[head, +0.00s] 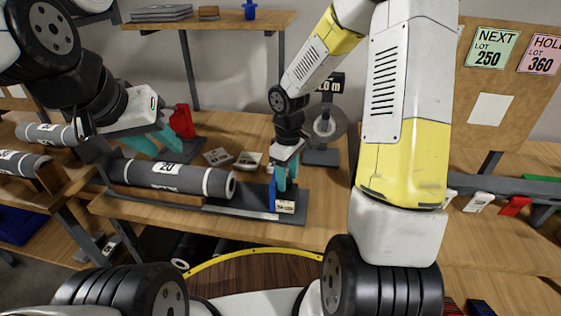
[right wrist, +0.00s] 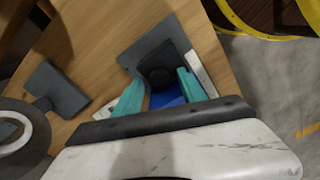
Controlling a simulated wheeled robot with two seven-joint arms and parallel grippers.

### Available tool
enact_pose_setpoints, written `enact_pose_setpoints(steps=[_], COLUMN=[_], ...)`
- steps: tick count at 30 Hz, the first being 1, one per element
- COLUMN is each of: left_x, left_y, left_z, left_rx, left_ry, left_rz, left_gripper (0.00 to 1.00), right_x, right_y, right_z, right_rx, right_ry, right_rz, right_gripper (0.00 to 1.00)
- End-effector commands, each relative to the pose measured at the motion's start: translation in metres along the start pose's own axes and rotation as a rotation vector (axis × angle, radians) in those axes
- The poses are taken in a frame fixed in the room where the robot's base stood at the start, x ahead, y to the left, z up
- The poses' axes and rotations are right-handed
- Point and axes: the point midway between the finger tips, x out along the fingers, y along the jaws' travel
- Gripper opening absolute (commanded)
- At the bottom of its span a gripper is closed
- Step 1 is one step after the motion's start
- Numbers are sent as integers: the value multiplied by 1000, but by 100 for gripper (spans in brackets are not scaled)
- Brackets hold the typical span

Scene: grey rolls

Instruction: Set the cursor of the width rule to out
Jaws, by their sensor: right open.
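The width rule (head: 230,210) is a dark flat rail along the front of the wooden bench, below a grey roll marked 23 (head: 170,178). A blue cursor part (head: 272,194) stands near its right end, beside a small pale label (head: 286,207). My right gripper (head: 286,178) points down at that end, its teal fingers apart.
Grey rolls (head: 48,134) lie on a rack at the left. A red object (head: 183,121) and small pale cards (head: 248,160) are behind the roll. A grey stand with a round dial (head: 325,125) stands behind my right gripper. A shelf (head: 210,22) is above.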

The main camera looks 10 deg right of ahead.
Motion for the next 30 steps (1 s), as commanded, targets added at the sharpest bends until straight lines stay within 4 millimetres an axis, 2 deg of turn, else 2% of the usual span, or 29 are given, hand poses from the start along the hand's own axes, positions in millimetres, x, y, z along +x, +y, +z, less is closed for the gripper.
enact_pose_setpoints(steps=[5, 15, 19, 30], left_x=[0, 0, 0, 0], left_y=[0, 0, 0, 0], left_z=[0, 0, 0, 0], left_rx=[0, 0, 0, 0], left_ry=[0, 0, 0, 0], left_rz=[0, 0, 0, 0], left_gripper=[33, 33, 33, 33], right_x=[-15, -69, -77, -82], right_y=[1, 1, 0, 0], right_z=[0, 0, 0, 1], right_rx=[1, 1, 1, 8], right_ry=[2, 2, 0, 4], right_rz=[3, 3, 1, 6], right_gripper=[48, 48, 48, 48])
